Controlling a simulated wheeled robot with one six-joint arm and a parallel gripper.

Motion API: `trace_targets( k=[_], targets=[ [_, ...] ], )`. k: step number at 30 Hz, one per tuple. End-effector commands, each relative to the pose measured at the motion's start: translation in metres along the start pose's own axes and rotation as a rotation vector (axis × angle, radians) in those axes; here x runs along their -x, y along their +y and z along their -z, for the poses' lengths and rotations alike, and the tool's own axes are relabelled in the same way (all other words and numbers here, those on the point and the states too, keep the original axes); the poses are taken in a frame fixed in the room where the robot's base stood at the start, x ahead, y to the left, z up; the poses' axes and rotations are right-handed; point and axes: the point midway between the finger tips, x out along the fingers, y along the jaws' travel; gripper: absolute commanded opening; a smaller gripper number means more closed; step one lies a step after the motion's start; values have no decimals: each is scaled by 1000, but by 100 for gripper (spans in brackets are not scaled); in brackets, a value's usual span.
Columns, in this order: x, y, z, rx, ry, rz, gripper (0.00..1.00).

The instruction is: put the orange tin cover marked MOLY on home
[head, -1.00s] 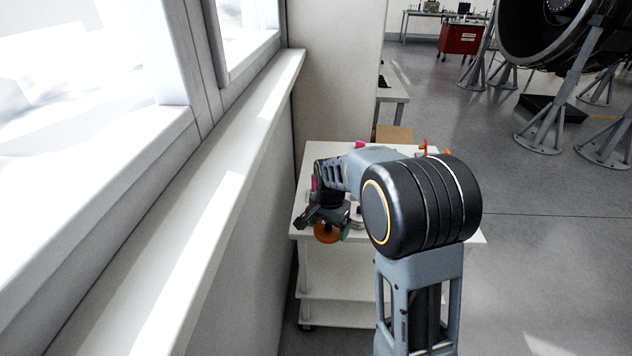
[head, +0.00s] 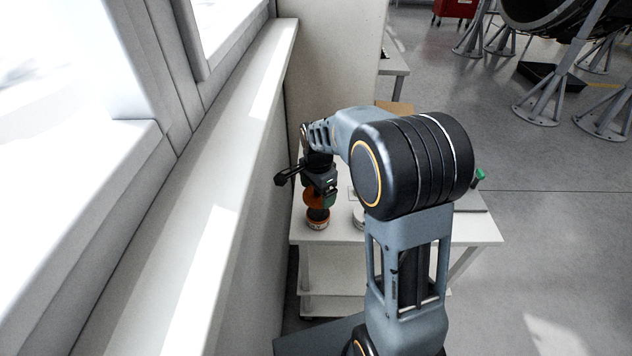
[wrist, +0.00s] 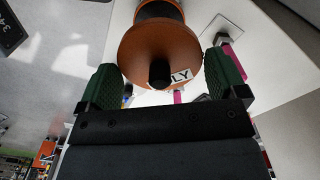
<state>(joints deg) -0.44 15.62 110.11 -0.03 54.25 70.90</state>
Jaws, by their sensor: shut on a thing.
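The orange cover (head: 313,198) is in my gripper (head: 320,184), above the left front part of the white cart. In the wrist view the cover (wrist: 150,45) shows its dark central knob and a white label reading "LY"; the rest of the marking is hidden. My gripper's green fingers (wrist: 161,80) stand on either side of it. An orange tin (head: 317,220) with a pale label stands on the cart just below the cover. A dark gap shows between them. In the wrist view a dark and orange body (wrist: 158,10) shows past the cover, partly hidden by it.
The white cart top (head: 445,228) has free room at its right front. Another pale round tin (head: 358,216) stands to the right, partly hidden by my arm. A green-topped item (head: 479,177) is at the right. The window ledge (head: 215,170) and wall run close on the left.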

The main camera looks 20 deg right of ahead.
Motion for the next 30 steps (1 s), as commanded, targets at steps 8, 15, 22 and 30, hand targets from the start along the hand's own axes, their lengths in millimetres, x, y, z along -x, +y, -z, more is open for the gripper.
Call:
trace_targets(
  k=[8,15,22,30],
  targets=[
    [-17,2,5,-11,0,-1,67],
    [-39,2,4,-9,-1,-2,67],
    [-56,1,3,-7,0,0,67],
    [-57,1,3,-6,0,0,67]
  ],
)
